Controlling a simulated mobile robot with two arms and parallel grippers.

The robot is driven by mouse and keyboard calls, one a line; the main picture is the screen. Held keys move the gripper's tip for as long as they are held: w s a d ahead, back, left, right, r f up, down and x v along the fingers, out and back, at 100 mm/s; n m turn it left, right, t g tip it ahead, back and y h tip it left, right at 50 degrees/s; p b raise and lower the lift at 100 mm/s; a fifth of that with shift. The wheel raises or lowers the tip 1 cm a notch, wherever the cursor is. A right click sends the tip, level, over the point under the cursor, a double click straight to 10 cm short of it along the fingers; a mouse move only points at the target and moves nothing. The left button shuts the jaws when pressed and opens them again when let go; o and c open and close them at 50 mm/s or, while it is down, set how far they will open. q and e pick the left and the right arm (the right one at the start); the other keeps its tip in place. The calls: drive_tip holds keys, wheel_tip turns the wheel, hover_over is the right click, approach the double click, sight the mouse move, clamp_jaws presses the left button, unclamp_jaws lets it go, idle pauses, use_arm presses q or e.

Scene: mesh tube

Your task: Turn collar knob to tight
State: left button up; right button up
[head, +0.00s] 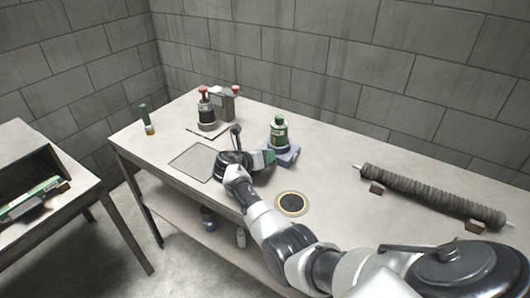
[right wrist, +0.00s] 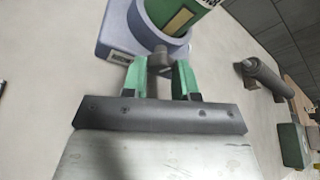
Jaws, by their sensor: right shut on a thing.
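A green bottle (head: 279,130) with a pale label stands upright in a blue-grey collar base (head: 289,155) on the table. In the right wrist view the bottle (right wrist: 172,12) sits inside the round collar (right wrist: 122,30). A small grey knob (right wrist: 158,58) sticks out from the collar's side. My right gripper (head: 266,158) is at the near left side of the base. In the right wrist view its green fingers (right wrist: 158,76) are shut on the knob, one on each side. The knob is hidden in the head view. My left gripper is not in view.
A dark ribbed roll (head: 430,194) rests on wooden blocks at the right. A round inset plate (head: 291,204) lies near the front. A red-topped device (head: 208,110) and a small green-topped bottle (head: 146,119) stand at the back left. A side table holds an open box (head: 30,185).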

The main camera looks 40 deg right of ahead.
drive_tip(key=m+p, duration=0.1)
drive_tip(key=m+t+p, duration=0.1)
drive_tip(key=p, duration=0.1)
drive_tip(key=shift+s+r+t+y, duration=0.2)
drive_tip(key=shift+t+y, duration=0.1)
drive_tip(key=shift+y, duration=0.1)
drive_tip(key=shift+d+m+t+y+p, duration=0.1)
drive_tip(key=shift+m+t+y+p, duration=0.25)
drive_tip(key=shift+m+p, duration=0.4)
drive_tip(key=shift+f+m+t, duration=0.15)
drive_tip(key=shift+m+t, duration=0.4)
drive_tip(key=shift+m, duration=0.1)
drive_tip(key=shift+f+m+t, duration=0.1)
drive_tip(key=shift+m+t, duration=0.2)
drive_tip(key=shift+m, duration=0.4)
drive_tip(key=shift+s+m+t+y, duration=0.1)
drive_tip(key=shift+m+t+y, duration=0.15)
drive_tip(key=shift+m+t, duration=0.3)
drive_tip(key=shift+f+m+t+b, duration=0.1)
drive_tip(key=shift+m+t+b, duration=0.85)
drive_tip(key=shift+m, duration=0.4)
drive_tip(key=o, duration=0.9)
